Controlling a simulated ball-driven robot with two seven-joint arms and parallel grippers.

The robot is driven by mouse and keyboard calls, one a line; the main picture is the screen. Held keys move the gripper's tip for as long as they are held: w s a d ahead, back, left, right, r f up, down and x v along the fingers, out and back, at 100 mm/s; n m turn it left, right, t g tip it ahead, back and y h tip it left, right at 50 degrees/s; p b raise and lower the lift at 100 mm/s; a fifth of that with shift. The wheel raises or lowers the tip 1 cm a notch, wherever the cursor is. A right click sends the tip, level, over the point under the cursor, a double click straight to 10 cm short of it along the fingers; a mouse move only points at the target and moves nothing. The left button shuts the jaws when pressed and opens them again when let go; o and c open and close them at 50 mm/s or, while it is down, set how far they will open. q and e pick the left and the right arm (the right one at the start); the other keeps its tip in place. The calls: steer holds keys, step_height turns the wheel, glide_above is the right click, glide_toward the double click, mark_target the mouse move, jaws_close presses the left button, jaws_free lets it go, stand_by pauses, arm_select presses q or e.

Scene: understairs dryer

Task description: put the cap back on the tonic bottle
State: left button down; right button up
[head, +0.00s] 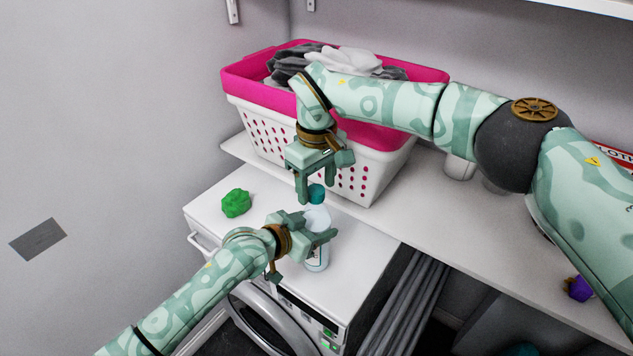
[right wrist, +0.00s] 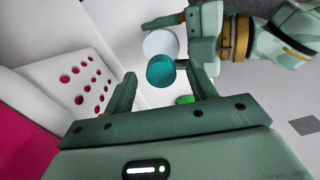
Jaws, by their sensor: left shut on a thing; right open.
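The white tonic bottle (head: 317,219) stands upright at the front of the white top, with a pale blue label low down. My left gripper (head: 311,236) is shut around its body. My right gripper (head: 314,188) points down from above and is open. In the right wrist view the cap (right wrist: 160,71) lies between its fingertips (right wrist: 158,74), with the bottle (right wrist: 160,43) beyond it. The left gripper (right wrist: 200,28) shows there too.
A white and pink laundry basket (head: 385,163) with clothes stands close behind the right gripper. A green crumpled lump (head: 236,203) lies to the left on the white top. A washing machine or dryer is below. A purple object (head: 578,289) is at the far right.

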arm_select(q)
steer(key=shift+f, duration=0.1)
arm_select(e)
step_height(320, 180, up, 12)
stand_by(0.5)
arm_select(q)
steer(key=shift+c, duration=1.5)
jaws_free()
steer(key=p+v, duration=0.3)
steer(key=v, duration=1.3)
steer(key=shift+s+a+p, duration=0.15)
steer(key=shift+p, duration=0.25)
arm_select(e)
step_height(320, 180, up, 4)
steer(key=shift+s+r, duration=0.15)
steer(key=shift+r, duration=0.1)
